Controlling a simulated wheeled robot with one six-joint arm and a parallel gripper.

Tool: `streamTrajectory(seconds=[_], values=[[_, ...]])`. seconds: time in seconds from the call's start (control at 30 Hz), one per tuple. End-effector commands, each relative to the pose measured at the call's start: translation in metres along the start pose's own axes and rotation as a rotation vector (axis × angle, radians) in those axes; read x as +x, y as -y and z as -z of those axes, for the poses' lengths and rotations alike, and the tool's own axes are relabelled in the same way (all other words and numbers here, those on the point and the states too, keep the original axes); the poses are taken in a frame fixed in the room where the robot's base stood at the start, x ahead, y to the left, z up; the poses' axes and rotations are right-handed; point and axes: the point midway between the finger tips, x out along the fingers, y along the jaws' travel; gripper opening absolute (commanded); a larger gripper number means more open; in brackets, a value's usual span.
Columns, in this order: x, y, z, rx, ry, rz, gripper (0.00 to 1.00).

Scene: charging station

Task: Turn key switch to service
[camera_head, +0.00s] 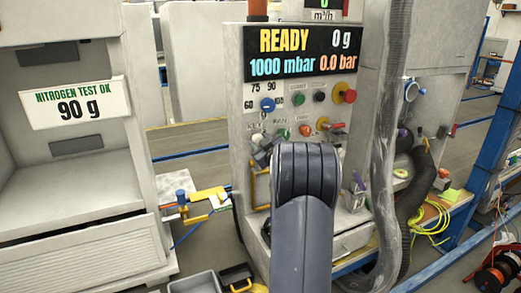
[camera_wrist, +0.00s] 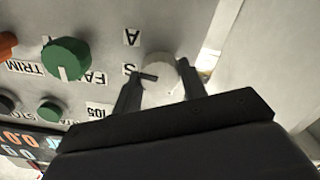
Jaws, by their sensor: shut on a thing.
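The key switch (camera_wrist: 160,67) is a pale round knob on the grey panel, between the fingers of my gripper (camera_wrist: 158,82) in the wrist view. Letters A and S stand beside it. My gripper is shut on the switch, one finger on each side. Part of the switch is hidden behind the fingers, and I cannot tell which letter it points to. In the head view my gripper (camera_head: 264,148) is at the lower left of the control panel (camera_head: 237,125), mostly behind my arm.
Near the gripper are a green knob (camera_wrist: 65,60) and another green knob (camera_wrist: 48,112). The panel also has a blue knob (camera_head: 267,104), a red button (camera_head: 349,96) and a display (camera_head: 304,52) reading READY. A grey hose (camera_head: 388,150) hangs at the right.

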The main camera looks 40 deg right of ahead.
Motion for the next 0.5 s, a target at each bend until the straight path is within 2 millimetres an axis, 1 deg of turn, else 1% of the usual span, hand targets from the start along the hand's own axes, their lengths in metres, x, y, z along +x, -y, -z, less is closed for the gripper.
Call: streamTrajectory(seconds=[0.03, 0.3, 0.5], values=[[-0.0001, 0.0023, -0.0035, -0.047, -0.002, 0.000, 0.17], [-0.0001, 0.0022, -0.0027, -0.294, -0.002, -0.001, 0.17], [0.0000, 0.0024, -0.0028, -0.447, 0.000, 0.000, 0.17]])
